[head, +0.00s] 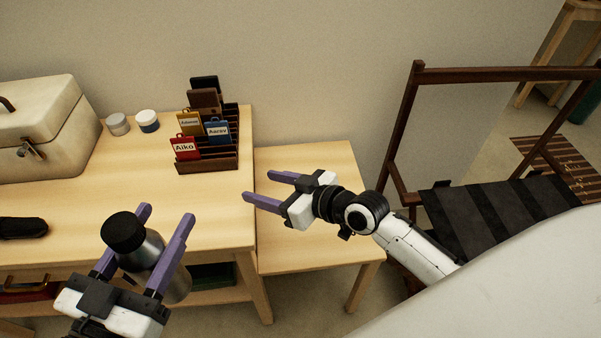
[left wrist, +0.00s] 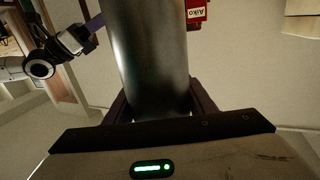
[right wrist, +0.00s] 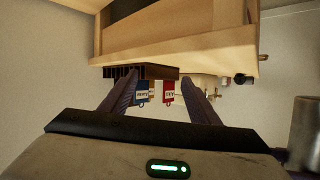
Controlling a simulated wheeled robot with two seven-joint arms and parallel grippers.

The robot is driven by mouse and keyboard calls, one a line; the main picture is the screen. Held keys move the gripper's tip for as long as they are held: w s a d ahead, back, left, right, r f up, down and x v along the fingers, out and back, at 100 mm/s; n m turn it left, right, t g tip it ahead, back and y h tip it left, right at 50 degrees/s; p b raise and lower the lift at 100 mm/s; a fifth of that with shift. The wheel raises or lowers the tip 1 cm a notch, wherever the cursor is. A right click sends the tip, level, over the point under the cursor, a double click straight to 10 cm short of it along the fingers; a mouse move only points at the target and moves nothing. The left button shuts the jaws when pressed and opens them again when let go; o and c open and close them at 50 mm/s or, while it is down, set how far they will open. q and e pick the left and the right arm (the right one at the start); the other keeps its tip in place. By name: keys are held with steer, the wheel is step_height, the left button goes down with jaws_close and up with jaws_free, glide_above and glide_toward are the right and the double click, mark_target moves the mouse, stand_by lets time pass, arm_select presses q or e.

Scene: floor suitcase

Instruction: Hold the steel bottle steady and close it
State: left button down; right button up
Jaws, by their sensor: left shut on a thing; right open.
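The steel bottle (head: 166,268) has a black cap (head: 123,232) sitting at its top; I cannot tell how tight it is. My left gripper (head: 165,216) is shut around the bottle's body, in front of the table's front edge. In the left wrist view the steel body (left wrist: 150,65) stands between the fingers, its top out of frame. My right gripper (head: 258,186) is open and empty, to the right of the bottle, over the small side table. The bottle also shows at the right edge of the right wrist view (right wrist: 304,130).
The wooden table (head: 130,185) holds a cream box (head: 50,140), two small jars (head: 147,121), a black case (head: 22,228) and a dark rack (head: 222,160) with coloured name tags.

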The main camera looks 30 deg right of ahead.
mark_target(112, 244)
steer(key=s+f+m+g+h, duration=0.1)
steer(key=s+f+h, duration=0.1)
steer(key=s+f, duration=0.6)
steer(key=s+d+f+m+g+h, duration=0.1)
steer(key=s+f+g+h, duration=0.1)
steer(key=s+f, duration=0.7)
steer(key=s, duration=0.5)
steer(key=shift+d+m, duration=0.25)
steer(key=shift+m, duration=0.05)
arm_select(q)
steer(key=shift+r, duration=0.2)
steer(key=s+a+n+t+y, duration=0.2)
steer(key=a+n+y, duration=0.2)
steer(key=a, duration=0.3)
steer(key=s+a+f+n+t+y, duration=0.1)
steer(key=s+a+n+t+y, duration=0.1)
steer(key=a+n+y, duration=0.2)
steer(key=a+y, duration=0.3)
steer(key=a, duration=0.1)
steer(key=shift+a+y, duration=0.15)
steer(key=shift+y, duration=0.15)
steer(key=shift+f, duration=0.1)
